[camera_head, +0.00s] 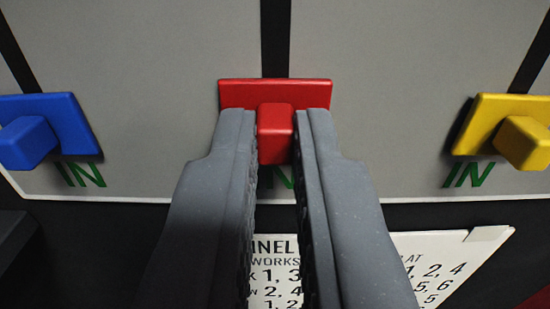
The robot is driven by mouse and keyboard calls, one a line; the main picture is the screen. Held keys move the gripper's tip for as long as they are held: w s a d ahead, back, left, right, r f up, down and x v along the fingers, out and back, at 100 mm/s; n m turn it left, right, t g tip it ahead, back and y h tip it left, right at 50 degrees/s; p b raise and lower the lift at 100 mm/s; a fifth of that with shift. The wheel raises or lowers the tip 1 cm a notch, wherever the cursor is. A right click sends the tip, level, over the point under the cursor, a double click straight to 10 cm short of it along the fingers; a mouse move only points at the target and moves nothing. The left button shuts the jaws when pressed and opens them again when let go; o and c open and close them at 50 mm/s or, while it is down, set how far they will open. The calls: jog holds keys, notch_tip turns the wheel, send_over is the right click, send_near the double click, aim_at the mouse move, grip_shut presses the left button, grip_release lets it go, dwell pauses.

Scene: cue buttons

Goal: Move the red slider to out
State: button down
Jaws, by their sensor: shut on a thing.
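The red slider (275,92) is in the middle of the camera view, a flat red plate with a block-shaped knob sticking out towards me. It sits at the lower end of a dark vertical slot (275,40), just above a green "IN" label that is partly hidden by my fingers. My gripper (277,135) is shut on the red slider's knob, with one grey finger on each side of it. No "out" label shows in this view.
A blue slider (45,130) is at the left and a yellow slider (510,130) at the right, each by a green "IN" label and a dark slot. A white printed sheet (450,260) lies below.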

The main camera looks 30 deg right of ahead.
jog(key=shift+r+p, duration=1.8)
jog(key=shift+r, duration=0.55)
jog(key=c, duration=1.5)
grip_release()
jog(key=b+v, duration=0.1)
jog(key=v, duration=1.2)
jog(key=shift+s+a, duration=0.25)
jog(key=shift+s, duration=0.1)
